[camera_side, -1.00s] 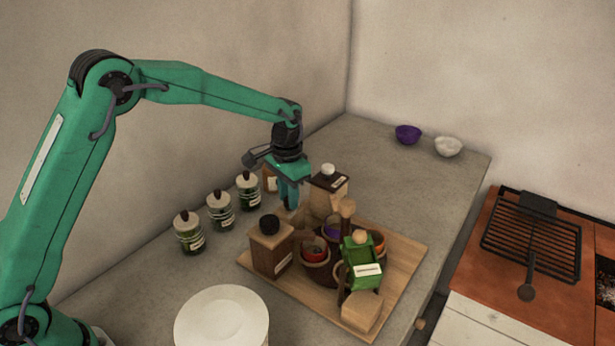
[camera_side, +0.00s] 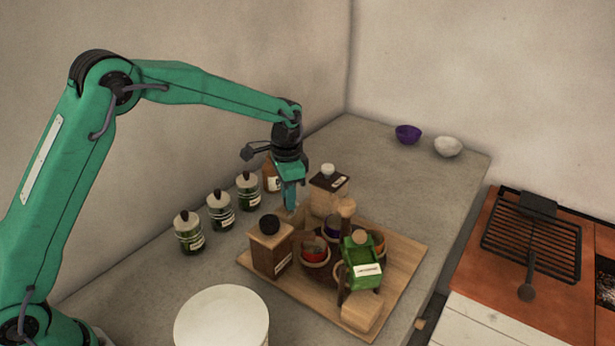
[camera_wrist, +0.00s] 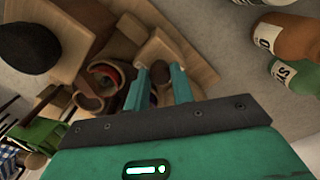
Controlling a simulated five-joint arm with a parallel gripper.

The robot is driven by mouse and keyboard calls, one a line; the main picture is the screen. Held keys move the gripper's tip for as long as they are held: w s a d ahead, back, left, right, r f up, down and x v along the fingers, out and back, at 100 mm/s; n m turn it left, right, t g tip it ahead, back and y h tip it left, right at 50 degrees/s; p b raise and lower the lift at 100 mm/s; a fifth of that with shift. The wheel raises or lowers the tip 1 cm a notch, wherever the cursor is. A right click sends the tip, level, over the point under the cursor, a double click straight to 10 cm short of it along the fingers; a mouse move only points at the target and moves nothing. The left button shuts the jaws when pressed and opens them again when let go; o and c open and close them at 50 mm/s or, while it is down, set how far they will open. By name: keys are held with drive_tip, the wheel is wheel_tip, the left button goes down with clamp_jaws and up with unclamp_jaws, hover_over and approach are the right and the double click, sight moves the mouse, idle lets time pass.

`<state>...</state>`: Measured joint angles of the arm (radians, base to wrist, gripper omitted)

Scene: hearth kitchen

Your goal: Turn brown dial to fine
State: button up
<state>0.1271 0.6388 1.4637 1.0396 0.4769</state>
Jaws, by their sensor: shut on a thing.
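My gripper (camera_side: 291,207) points straight down at the back left of the wooden board (camera_side: 405,262), over a small light-wood piece (camera_side: 290,217). In the wrist view the fingers (camera_wrist: 160,72) stand close on either side of a small dark brown round part, which seems to be the brown dial (camera_wrist: 160,97). The light-wood piece (camera_wrist: 168,46) lies just beyond the fingertips. The fingers partly hide the dial, and I cannot read any setting mark. In the side view the dial is hidden.
A wooden box with a black knob (camera_side: 270,248), a white-knobbed box (camera_side: 328,192) and a green labelled box (camera_side: 362,268) crowd the board. Several lidded jars (camera_side: 220,211) stand left. A pale round container (camera_side: 222,320) is in front. Counter is clear behind, towards two bowls (camera_side: 408,134).

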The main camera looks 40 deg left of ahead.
drive_tip(key=o, duration=1)
drive_tip(key=shift+r, duration=0.1)
drive_tip(key=shift+r, duration=3.85)
drive_tip(key=shift+r, duration=0.1)
